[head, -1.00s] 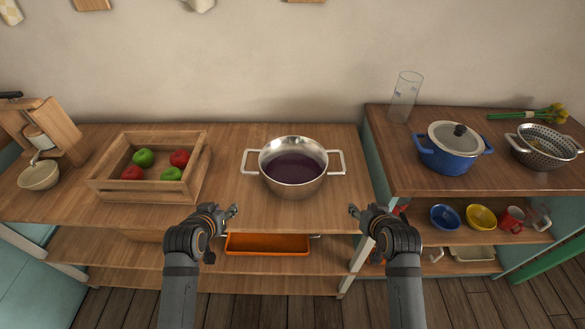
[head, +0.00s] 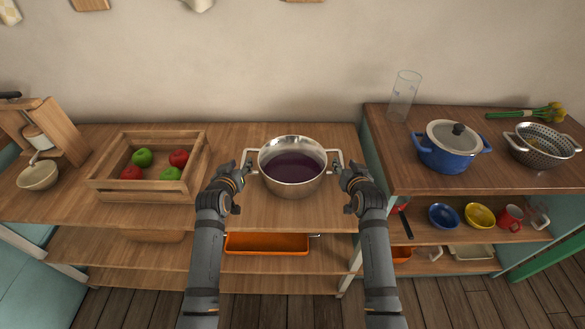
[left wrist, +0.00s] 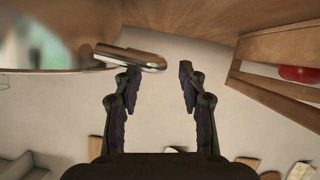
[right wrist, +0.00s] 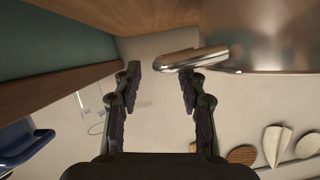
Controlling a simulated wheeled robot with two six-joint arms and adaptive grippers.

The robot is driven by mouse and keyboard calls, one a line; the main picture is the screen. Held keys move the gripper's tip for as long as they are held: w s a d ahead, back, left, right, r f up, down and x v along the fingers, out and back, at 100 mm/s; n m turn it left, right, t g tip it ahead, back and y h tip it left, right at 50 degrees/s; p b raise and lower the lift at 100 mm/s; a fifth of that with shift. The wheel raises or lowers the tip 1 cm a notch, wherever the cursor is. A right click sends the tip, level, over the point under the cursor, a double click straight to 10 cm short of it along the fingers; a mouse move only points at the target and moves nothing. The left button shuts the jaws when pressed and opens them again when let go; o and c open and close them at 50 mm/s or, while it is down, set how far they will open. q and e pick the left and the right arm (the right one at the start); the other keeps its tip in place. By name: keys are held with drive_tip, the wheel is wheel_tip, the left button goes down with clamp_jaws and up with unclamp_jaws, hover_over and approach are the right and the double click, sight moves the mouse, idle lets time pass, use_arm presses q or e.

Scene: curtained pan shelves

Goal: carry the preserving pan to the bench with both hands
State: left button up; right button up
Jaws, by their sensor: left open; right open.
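The preserving pan (head: 293,186) is a steel pot with dark purple contents and two side handles, upright on the wooden counter. My left gripper (head: 245,172) is open beside its left handle. In the left wrist view that handle (left wrist: 135,60) lies by the left fingertip of the open jaws (left wrist: 159,74). My right gripper (head: 343,172) is open beside the right handle. In the right wrist view that handle (right wrist: 195,57) lies by the right fingertip of the open jaws (right wrist: 160,75). Neither gripper is closed on a handle; whether the fingertips touch them I cannot tell.
A wooden crate (head: 103,189) of apples stands left of the pan, with a wooden press (head: 55,137) beyond. On the higher right cabinet (head: 397,173) are a blue lidded pot (head: 446,157), a colander (head: 541,150) and a glass cylinder (head: 404,95). An orange tray (head: 266,244) sits below.

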sight(243, 158)
use_arm(q)
drive_tip(key=shift+x, duration=2.25)
use_arm(e)
drive_tip(key=shift+x, duration=2.25)
use_arm(q)
clamp_jaws()
use_arm(e)
clamp_jaws()
use_arm(q)
drive_tip(key=shift+w+r, duration=0.1)
drive_tip(key=shift+r, duration=0.15)
use_arm(e)
drive_tip(key=shift+w+r, duration=0.1)
drive_tip(key=shift+r, duration=0.15)
